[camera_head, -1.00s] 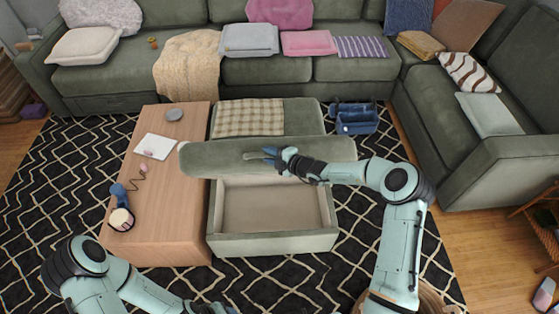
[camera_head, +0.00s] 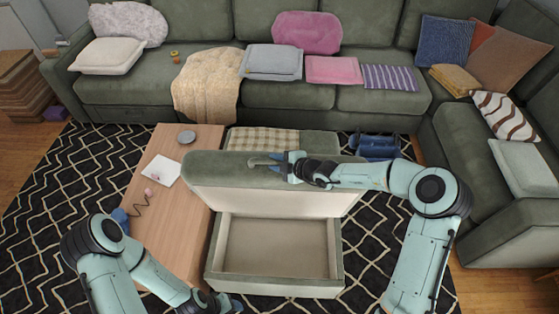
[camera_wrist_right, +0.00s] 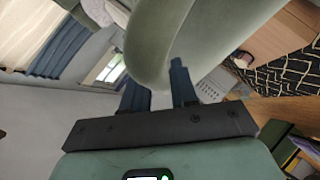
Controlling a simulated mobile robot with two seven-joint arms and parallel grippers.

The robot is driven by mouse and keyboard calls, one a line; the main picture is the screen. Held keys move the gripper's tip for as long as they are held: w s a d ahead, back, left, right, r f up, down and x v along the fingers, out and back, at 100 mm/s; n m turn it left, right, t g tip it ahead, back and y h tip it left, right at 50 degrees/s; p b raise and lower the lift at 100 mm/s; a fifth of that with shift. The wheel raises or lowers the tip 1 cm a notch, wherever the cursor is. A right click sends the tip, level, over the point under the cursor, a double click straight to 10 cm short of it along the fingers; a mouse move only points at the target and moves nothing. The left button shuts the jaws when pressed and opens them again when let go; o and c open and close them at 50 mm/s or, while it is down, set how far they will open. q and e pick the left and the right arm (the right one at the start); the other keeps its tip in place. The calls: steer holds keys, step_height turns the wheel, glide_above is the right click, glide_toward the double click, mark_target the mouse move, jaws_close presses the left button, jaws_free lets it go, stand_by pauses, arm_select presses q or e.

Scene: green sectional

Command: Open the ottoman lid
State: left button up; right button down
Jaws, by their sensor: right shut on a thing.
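The ottoman lid (camera_head: 270,201) is green on its outside and pale underneath. It is raised and tilted steeply up at the back of the ottoman base (camera_head: 280,290), and the empty pale inside (camera_head: 275,247) shows. My right gripper (camera_head: 284,164) is at the lid's raised edge, beside a curved handle-like piece (camera_head: 262,161). It is shut on the lid; in the right wrist view its blue fingers (camera_wrist_right: 160,92) reach the lid's green padding (camera_wrist_right: 185,40). My left gripper (camera_head: 228,303) is low near the bottom edge, clear of the ottoman, its fingers partly hidden.
A wooden coffee table (camera_head: 175,215) stands close against the ottoman's left side, with a paper, a grey disc and small items on it. A checkered-topped seat (camera_head: 262,141) and blue crate (camera_head: 374,145) are behind the lid. Green sofas (camera_head: 360,103) line the back and right.

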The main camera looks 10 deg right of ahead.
arm_select(q)
steer(key=shift+w+d, duration=0.15)
steer(key=shift+w, duration=0.15)
arm_select(e)
steer(key=shift+d+f, duration=0.15)
steer(key=shift+f, duration=0.05)
steer(key=c, duration=1)
jaws_free()
steer(key=v, duration=0.3)
steer(key=p+v, duration=0.1)
steer(key=v, duration=0.1)
steer(key=shift+d+r, duration=0.2)
steer(key=shift+r, duration=0.25)
arm_select(q)
steer(key=shift+w+r, duration=0.6)
steer(key=shift+w, duration=0.15)
arm_select(e)
steer(key=v, duration=0.7)
steer(key=shift+s+d+r, duration=0.1)
steer(key=shift+s+d, duration=0.05)
steer(key=shift+s, duration=0.3)
